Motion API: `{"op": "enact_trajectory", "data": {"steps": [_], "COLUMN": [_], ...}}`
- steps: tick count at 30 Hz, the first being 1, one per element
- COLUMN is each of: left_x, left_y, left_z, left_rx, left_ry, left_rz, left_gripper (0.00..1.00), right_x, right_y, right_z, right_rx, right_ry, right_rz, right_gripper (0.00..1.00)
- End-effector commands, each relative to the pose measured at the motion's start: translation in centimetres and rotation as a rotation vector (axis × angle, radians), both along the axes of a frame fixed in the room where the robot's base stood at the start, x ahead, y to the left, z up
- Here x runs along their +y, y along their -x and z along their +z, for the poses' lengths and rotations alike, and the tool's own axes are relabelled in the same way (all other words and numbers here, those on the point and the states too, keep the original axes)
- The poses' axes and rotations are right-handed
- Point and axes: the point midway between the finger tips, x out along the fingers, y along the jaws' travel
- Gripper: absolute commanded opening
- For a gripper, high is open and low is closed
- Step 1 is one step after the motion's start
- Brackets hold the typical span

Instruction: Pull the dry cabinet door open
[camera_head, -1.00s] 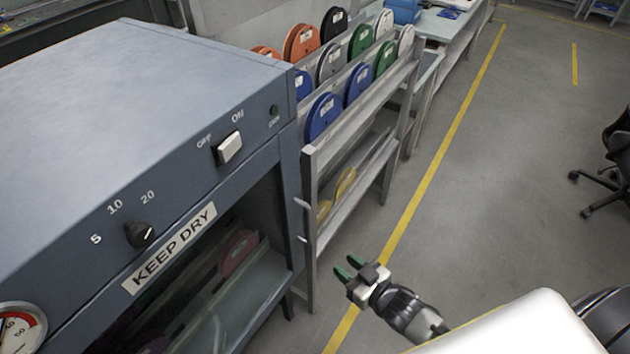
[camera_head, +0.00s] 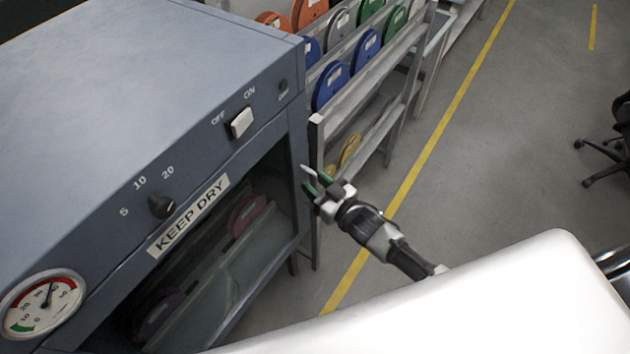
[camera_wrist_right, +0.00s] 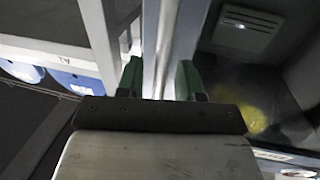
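The dry cabinet (camera_head: 120,90) is a blue-grey box on the left of the head view, marked KEEP DRY. Its glass-fronted door (camera_head: 225,270) looks shut, with reels behind it. A pale handle end (camera_head: 308,170) sticks out at the door's right side. My right gripper (camera_head: 317,183) is at that handle, its green fingers apart. In the right wrist view, the open fingers (camera_wrist_right: 159,80) stand on either side of a pale upright bar (camera_wrist_right: 157,45). Whether they touch it I cannot tell. My left gripper is not in view.
A grey rack (camera_head: 370,90) with coloured reels stands just right of the cabinet. A white surface (camera_head: 480,300) fills the lower right. An office chair (camera_head: 612,140) is at the right edge. The floor (camera_head: 490,150) between rack and chair is clear.

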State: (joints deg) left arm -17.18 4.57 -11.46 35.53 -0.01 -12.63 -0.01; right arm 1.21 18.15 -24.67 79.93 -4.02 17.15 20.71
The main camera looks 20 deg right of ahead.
Motion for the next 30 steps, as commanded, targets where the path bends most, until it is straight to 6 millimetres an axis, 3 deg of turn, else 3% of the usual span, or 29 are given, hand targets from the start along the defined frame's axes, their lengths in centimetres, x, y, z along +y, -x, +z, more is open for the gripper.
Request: {"op": "enact_trajectory", "data": {"steps": [9,16,30], "left_x": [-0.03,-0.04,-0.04], "left_y": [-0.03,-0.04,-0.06], "left_z": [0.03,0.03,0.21], "left_rx": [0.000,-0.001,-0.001], "left_ry": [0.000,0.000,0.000], "left_rz": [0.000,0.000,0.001], "left_gripper": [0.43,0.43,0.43], "right_x": [0.13,0.11,0.31], "right_y": [-0.26,-0.25,0.10], "right_z": [-0.03,-0.03,-0.04], "right_rx": [0.001,0.001,0.002], "right_ry": [0.000,0.000,-0.002], "right_rz": [0.000,0.000,-0.011], "right_gripper": [0.36,0.01,0.00]}}
